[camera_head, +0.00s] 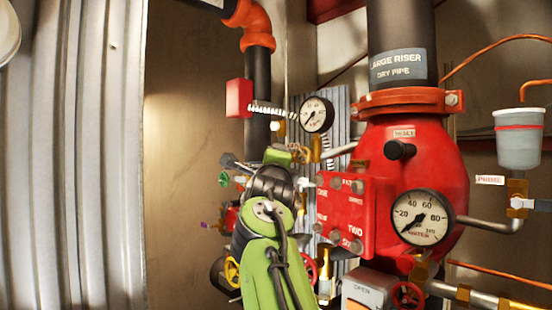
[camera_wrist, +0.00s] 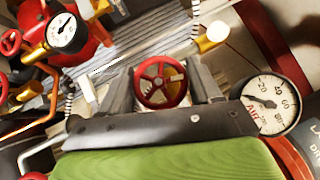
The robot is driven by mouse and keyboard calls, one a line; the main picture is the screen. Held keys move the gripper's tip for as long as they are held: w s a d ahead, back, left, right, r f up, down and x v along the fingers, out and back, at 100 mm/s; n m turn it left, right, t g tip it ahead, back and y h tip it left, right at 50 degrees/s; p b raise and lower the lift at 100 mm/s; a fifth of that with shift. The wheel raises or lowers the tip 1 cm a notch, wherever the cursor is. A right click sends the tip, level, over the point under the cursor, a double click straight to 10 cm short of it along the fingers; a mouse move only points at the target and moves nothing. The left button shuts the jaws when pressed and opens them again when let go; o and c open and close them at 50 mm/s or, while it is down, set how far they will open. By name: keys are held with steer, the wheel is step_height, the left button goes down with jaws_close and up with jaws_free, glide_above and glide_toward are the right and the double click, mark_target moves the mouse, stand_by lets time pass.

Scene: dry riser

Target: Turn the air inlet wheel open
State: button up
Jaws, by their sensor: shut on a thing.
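A small red spoked wheel (camera_wrist: 158,83), by its place near the air gauge the air inlet wheel, shows in the wrist view. My gripper (camera_wrist: 165,78) has its two dark fingers on either side of the wheel's rim and is shut on it. In the head view my green and dark gripper body (camera_head: 276,157) reaches to the pipework left of the red riser valve. The held wheel is hidden there behind my arm. How far the wheel is turned cannot be told.
A white air gauge (camera_wrist: 270,101) sits close beside my gripper; it also shows in the head view (camera_head: 317,114). The big red riser valve (camera_head: 415,165) with its water gauge (camera_head: 420,217) stands right of my arm. A yellow wheel (camera_head: 232,272) and another red wheel (camera_head: 408,295) sit lower.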

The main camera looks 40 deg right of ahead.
steer(key=shift+n+g+y, duration=0.3)
steer(key=shift+n+y, duration=0.3)
steer(key=shift+n, duration=0.1)
steer(key=o, duration=1)
steer(key=shift+c, duration=0.2)
steer(key=b+v, duration=0.4)
steer(key=v, duration=1.2)
steer(key=shift+r+b, duration=0.15)
steer(key=shift+b, duration=0.2)
steer(key=shift+w+d, duration=0.1)
